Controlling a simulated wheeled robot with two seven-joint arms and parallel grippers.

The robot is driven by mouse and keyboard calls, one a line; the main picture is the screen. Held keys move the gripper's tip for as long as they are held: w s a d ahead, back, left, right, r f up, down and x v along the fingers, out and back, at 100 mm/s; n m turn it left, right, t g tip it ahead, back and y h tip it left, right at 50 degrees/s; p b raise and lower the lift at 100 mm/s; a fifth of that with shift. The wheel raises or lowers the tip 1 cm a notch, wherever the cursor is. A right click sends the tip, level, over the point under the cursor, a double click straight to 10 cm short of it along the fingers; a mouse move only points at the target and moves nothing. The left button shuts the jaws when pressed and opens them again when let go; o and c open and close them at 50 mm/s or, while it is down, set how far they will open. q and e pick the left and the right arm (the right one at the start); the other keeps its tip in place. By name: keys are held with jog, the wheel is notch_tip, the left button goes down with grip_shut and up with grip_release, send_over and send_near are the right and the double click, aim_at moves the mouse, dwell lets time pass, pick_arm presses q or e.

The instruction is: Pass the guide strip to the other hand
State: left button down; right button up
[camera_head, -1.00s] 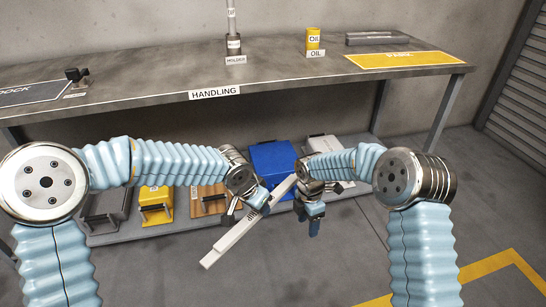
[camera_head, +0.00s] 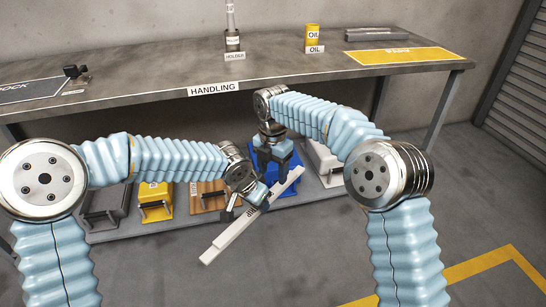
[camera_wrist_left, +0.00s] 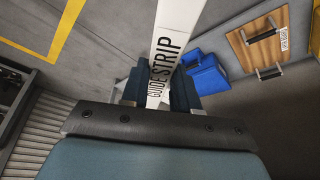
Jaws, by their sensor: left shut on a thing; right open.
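The guide strip (camera_head: 229,238) is a long white bar held tilted in the air in front of the bench. My left gripper (camera_head: 248,203) is shut on it near its middle. In the left wrist view the strip (camera_wrist_left: 172,35) stands between the left fingers (camera_wrist_left: 162,92), with its printed name readable. My right gripper (camera_head: 273,160) is open and empty, above and beyond the strip's upper right end, pointing down. It looks apart from the strip, though the exact gap is hard to tell.
The handling bench (camera_head: 150,100) stands behind, with a holder (camera_head: 233,42), an oil can (camera_head: 312,38) and a yellow mat (camera_head: 415,54) on it. Its low shelf (camera_head: 135,228) carries several cases, including a blue one (camera_wrist_left: 205,72). The floor at right is clear.

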aim_at(272, 188)
notch_tip(272, 188, down, 6)
jog(key=shift+r, duration=0.1)
pick_arm(q)
jog(key=shift+s+d, duration=0.1)
jog(key=shift+d, duration=0.05)
pick_arm(e)
jog(key=shift+a, duration=0.1)
grip_shut()
pick_arm(q)
jog(key=c, duration=0.8)
grip_release()
jog(key=shift+c, duration=0.2)
jog(key=shift+o, duration=0.4)
jog(key=shift+r, duration=0.1)
